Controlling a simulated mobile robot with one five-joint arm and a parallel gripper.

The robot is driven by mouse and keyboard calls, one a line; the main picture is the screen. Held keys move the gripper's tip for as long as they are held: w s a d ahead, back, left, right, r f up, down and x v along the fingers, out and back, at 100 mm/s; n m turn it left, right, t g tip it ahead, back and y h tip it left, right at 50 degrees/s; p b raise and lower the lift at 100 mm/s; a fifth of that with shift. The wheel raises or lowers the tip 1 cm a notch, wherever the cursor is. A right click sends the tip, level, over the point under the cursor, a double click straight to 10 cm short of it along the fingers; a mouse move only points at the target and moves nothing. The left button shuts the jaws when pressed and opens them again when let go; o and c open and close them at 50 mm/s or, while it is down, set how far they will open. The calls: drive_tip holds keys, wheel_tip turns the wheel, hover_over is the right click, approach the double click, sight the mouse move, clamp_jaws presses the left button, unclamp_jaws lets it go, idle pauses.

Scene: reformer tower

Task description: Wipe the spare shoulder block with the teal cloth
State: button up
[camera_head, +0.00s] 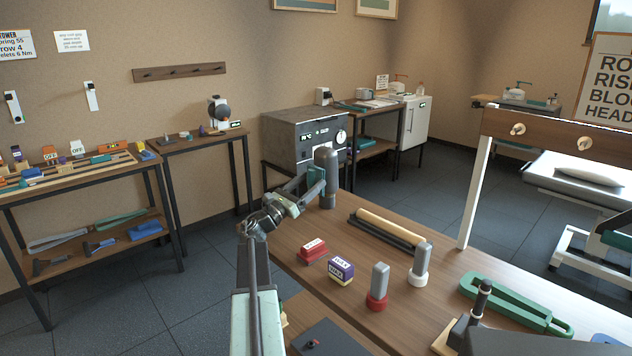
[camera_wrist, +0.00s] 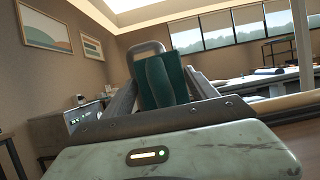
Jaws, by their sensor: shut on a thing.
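My gripper (camera_head: 306,188) is shut on the teal cloth (camera_head: 317,176) at the far left end of the wooden table. In the wrist view the folded cloth (camera_wrist: 160,82) stands up between the two grey fingers. An upright dark grey, round-topped block (camera_head: 327,160), seemingly the spare shoulder block, stands on the table right behind the cloth.
A beige roller (camera_head: 393,228) on a dark base lies right of the block. Red (camera_head: 313,249) and purple (camera_head: 341,270) labelled blocks, two grey posts (camera_head: 379,282) with red and white collars, and a green frame (camera_head: 515,303) stand nearer. A grey cabinet (camera_head: 300,135) is behind.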

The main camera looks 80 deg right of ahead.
drive_tip(key=shift+w+a, duration=0.4)
drive_tip(key=shift+a, duration=0.2)
drive_tip(key=shift+w+a, duration=0.45)
drive_tip(key=shift+a, duration=0.2)
drive_tip(key=shift+w+a, duration=0.4)
drive_tip(key=shift+a, duration=0.25)
